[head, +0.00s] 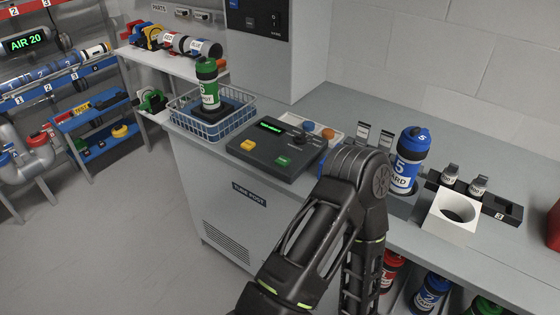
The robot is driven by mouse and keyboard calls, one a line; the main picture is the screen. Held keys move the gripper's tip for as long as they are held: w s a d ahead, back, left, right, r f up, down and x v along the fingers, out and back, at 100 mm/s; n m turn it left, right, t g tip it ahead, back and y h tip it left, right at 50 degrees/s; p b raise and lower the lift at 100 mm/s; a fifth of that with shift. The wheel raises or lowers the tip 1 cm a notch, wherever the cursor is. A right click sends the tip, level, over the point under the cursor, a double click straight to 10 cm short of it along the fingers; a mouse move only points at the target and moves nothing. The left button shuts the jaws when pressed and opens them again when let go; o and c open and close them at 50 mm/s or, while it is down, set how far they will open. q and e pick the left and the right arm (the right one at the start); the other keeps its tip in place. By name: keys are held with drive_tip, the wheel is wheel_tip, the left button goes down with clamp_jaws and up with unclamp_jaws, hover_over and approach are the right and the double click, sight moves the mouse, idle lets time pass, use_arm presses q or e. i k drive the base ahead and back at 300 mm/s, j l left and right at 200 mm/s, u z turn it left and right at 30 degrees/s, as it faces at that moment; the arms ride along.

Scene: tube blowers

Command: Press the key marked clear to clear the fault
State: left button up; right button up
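A dark grey console (265,150) with a lit green display (270,127) sits on the counter. It has a yellow key (247,145) at its front left and a green key (283,161) at its front right. Smaller dark controls show at its right side. The key lettering is too small to read, so I cannot tell which key is marked clear. One of my black arms (310,240) rises from the bottom, its bent joint covering the counter just right of the console. No gripper fingers show; neither gripper is in view.
A wire basket (185,122) holding a green canister (207,85) stands left of the console. A small tray (325,120) lies behind it. A blue canister (411,160) and a white block with a round hole (437,220) stand to the right. The back counter is partly clear.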

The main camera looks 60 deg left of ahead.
sight(247, 145)
drive_tip(key=i+j, duration=0.1)
drive_tip(key=i, duration=0.3)
drive_tip(key=u, duration=2.15)
drive_tip(key=i+l, duration=0.05)
